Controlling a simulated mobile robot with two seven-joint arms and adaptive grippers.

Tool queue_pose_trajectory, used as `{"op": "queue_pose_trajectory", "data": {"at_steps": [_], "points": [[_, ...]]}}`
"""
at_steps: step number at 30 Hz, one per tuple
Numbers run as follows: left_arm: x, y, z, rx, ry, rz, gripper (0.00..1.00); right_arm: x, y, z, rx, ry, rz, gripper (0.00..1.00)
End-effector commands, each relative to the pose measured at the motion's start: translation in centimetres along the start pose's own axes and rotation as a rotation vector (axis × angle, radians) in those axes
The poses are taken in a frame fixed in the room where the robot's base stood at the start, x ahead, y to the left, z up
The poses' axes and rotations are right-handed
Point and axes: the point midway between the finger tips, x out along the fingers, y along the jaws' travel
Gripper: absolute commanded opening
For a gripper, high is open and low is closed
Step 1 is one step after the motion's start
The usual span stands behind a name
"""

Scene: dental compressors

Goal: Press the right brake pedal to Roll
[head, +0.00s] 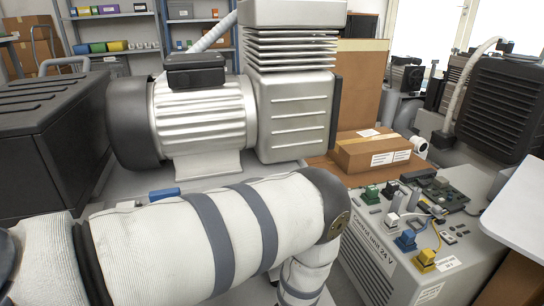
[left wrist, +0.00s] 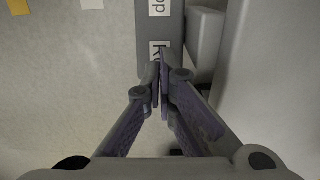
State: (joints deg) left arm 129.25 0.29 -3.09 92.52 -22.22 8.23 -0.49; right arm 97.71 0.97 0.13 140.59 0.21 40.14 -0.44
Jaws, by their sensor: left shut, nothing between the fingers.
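In the left wrist view a grey brake pedal (left wrist: 150,32) runs down from the top edge. It carries two white labels: the upper one (left wrist: 160,7) ends in "op", and the lower one (left wrist: 158,47) starts with "R", its rest hidden behind my fingers. My left gripper (left wrist: 160,65) is shut and empty, its fingertips overlapping the pedal's lower end by the "R" label. I cannot tell whether they touch it. In the head view my left arm crosses the front and bends downward; its gripper and the pedal are hidden there. My right gripper is in neither view.
A silver compressor with a ribbed motor (head: 203,118) stands behind my left arm. A black ribbed case (head: 45,140) is at left. A grey control unit (head: 395,245) with connectors and a cardboard box (head: 372,152) are at right. A pale block (left wrist: 204,40) stands beside the pedal.

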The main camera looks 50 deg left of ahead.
Motion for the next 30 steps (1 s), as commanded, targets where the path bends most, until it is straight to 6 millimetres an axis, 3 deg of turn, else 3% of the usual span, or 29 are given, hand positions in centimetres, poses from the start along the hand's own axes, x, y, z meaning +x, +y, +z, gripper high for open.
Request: {"op": "queue_pose_trajectory", "data": {"at_steps": [30], "points": [[1.4, 0.0, 0.0, 0.0, -0.001, 0.0, 0.0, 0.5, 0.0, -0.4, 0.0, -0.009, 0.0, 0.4]]}}
